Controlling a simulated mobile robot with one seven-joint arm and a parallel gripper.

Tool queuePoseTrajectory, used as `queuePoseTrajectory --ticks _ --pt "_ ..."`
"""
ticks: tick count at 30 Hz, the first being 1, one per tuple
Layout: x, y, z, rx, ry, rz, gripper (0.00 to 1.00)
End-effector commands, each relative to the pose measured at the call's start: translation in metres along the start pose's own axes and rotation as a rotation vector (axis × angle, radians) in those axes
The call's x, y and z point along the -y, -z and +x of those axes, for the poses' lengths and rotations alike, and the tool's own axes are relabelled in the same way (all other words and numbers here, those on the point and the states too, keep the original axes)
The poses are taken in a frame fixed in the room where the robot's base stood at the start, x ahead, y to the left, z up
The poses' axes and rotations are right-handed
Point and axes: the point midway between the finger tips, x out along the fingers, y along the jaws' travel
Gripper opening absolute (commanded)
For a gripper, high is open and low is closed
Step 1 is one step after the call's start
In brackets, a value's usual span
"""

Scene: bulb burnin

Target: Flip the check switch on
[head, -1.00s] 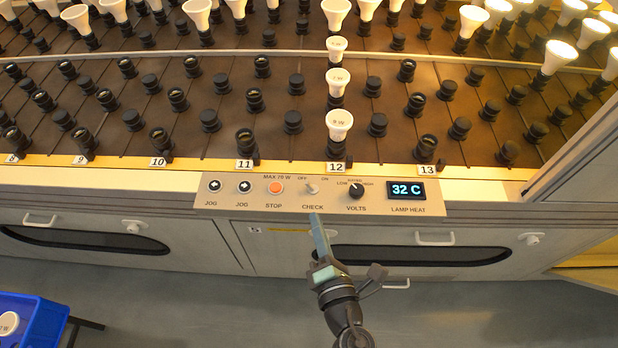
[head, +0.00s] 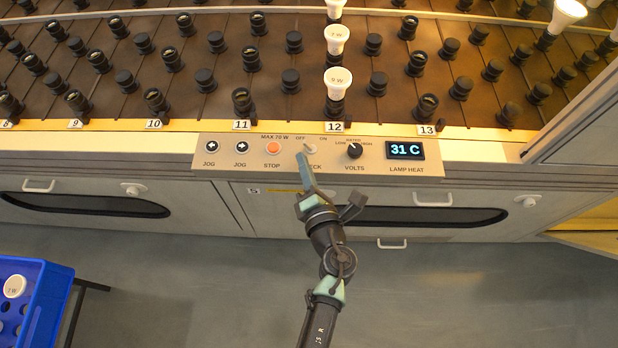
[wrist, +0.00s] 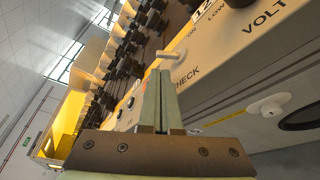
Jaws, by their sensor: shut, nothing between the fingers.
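The check switch (head: 310,149) is a small pale lever on the control panel (head: 215,146), between the red stop button and the volts knob. In the head view its lever leans up and left, toward OFF. It also shows in the wrist view as a pale lever (wrist: 168,56) just beyond the fingertips. My gripper (head: 302,158) is shut and empty. Its tips are at the left side of the switch in the head view and partly cover the CHECK label. I cannot tell whether they touch the lever.
The red stop button (head: 273,148) is close left of my fingertips, and the volts knob (head: 354,151) is to the right. The lamp heat display (head: 405,150) reads 31 C. Lit bulbs (head: 337,80) stand in sockets behind the panel. A blue crate (head: 50,310) is at lower left.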

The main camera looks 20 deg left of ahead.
Motion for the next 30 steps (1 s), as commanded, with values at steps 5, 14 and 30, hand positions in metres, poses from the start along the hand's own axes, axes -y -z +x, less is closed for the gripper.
queuePoseTrajectory --ticks 5,14,30 --pt "0.001 0.001 0.024 -0.001 -0.001 -0.001 0.00" --pt "0.000 0.000 0.032 0.000 0.001 0.000 0.00" --pt "0.000 -0.002 0.031 0.001 -0.018 0.054 0.00"
